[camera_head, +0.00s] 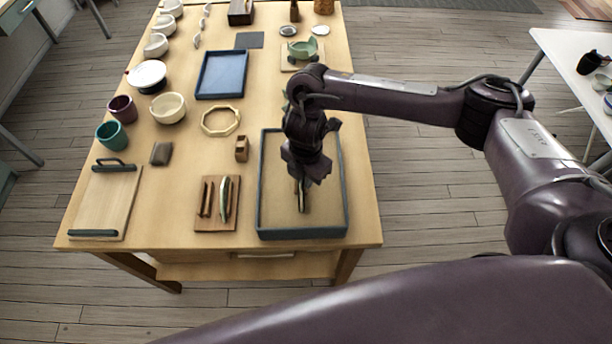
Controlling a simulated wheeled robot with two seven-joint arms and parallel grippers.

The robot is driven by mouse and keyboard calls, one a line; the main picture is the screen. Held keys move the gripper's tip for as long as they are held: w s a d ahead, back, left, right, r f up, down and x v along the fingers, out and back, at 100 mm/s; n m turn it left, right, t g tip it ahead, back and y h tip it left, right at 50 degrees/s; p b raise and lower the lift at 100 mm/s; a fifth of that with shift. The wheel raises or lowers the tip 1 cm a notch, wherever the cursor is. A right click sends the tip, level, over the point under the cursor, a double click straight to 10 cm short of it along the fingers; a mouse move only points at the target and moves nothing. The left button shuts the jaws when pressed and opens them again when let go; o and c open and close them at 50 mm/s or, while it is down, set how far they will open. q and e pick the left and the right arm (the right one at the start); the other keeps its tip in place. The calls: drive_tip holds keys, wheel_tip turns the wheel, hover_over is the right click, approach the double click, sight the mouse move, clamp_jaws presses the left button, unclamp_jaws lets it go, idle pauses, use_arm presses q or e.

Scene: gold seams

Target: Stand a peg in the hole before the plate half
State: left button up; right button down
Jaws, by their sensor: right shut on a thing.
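My right gripper (303,180) points down over the blue-rimmed sand tray (335,225). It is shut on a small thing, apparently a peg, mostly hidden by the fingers. A thin, pale green and dark piece (302,203), which looks like a plate half on edge, shows in the tray just below the gripper. I cannot tell whether they touch, and any hole there is hidden. A brown board (213,224) left of the tray bears another pale green and dark piece (224,198) and a slim brown piece (206,199). My left gripper is out of view.
A small brown block (242,148) and an octagonal wooden frame (221,121) lie behind the brown board. A handled wooden tray (105,203) is at the front left. Cups, bowls and an empty blue tray (222,75) are farther back. Bare tabletop runs along the front edge.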

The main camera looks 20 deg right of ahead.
drive_tip(key=shift+r+p, duration=2.3)
drive_tip(key=shift+r, duration=0.3)
drive_tip(key=shift+f, duration=0.15)
drive_tip(key=shift+f+b, duration=1.05)
drive_tip(key=shift+f, duration=0.5)
drive_tip(key=shift+f, duration=0.45)
drive_tip(key=shift+f+b, duration=0.4)
drive_tip(key=shift+f, duration=0.1)
idle(0.7)
